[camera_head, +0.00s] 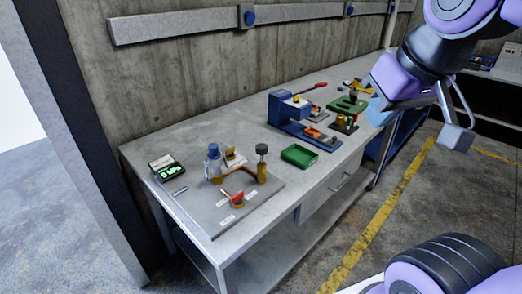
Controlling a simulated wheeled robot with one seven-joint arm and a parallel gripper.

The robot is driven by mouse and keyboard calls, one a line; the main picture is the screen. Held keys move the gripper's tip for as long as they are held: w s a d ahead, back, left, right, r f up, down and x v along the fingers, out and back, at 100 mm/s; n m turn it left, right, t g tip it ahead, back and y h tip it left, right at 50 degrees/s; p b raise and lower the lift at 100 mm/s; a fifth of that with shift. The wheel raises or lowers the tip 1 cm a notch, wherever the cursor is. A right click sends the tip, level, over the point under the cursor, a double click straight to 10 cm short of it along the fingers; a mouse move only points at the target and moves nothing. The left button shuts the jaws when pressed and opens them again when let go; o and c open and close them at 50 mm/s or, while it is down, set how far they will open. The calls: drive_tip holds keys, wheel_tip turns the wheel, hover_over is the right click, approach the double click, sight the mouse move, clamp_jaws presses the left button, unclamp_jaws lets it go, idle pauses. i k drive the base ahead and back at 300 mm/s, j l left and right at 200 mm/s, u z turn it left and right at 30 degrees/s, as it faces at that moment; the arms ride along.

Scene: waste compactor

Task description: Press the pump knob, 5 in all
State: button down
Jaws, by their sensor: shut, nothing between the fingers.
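A grey board (207,211) lies on the near left part of the bench. On it stands an upright amber cylinder with a dark round knob (262,149) on top. A clear bottle with a blue top (213,150) stands to its left, and a red-topped amber part (233,196) sits in front. I cannot tell for sure which of these tops is the pump knob. My gripper (379,114) is at the upper right, at the end of my purple arm, shut and empty. It is well apart from the board and touches nothing there.
A small dark case with green digits (166,168) lies at the bench's left end. A green tray (299,156), a blue press-like machine (288,108) and another green tray (347,105) stand farther along. The bench top (205,131) behind the board is bare.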

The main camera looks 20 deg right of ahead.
sight(261, 149)
drive_tip(key=z, duration=1.95)
drive_tip(key=k+j, duration=0.1)
drive_tip(key=j, duration=0.3)
drive_tip(key=k+j, duration=0.1)
drive_tip(key=j, duration=0.3)
drive_tip(key=k+j, duration=0.15)
drive_tip(key=j, duration=0.25)
